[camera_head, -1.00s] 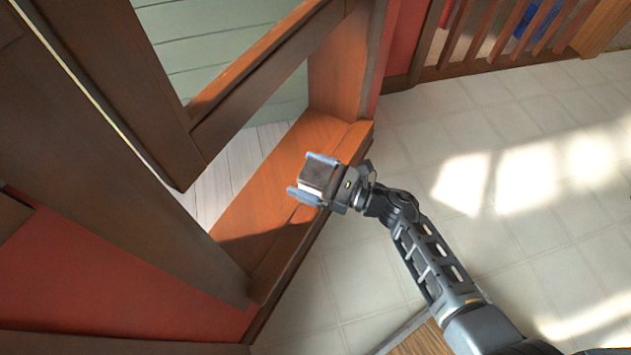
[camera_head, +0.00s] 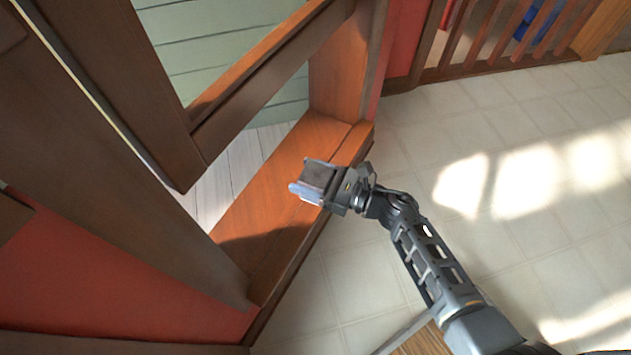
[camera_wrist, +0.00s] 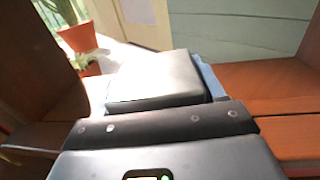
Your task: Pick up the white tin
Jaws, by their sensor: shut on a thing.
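The white tin (camera_wrist: 155,76) shows in the wrist view as a pale grey-white block with rounded edges, just beyond the dark gripper body. A pale blue finger (camera_wrist: 211,80) lies along its right side; the left finger is mostly hidden. In the head view the tin (camera_head: 319,174) looks dark and shaded between the fingers. My gripper (camera_head: 308,177) is shut on it, over the orange-brown wooden sill. I cannot tell whether the tin touches the sill.
The wooden sill (camera_head: 262,190) runs under an opening with brown frame posts and a slanted rail (camera_head: 255,75). Potted plants (camera_wrist: 80,38) stand beyond it in the wrist view. Pale tiled floor (camera_head: 480,130) lies open at right. A slatted railing (camera_head: 500,35) stands at the back.

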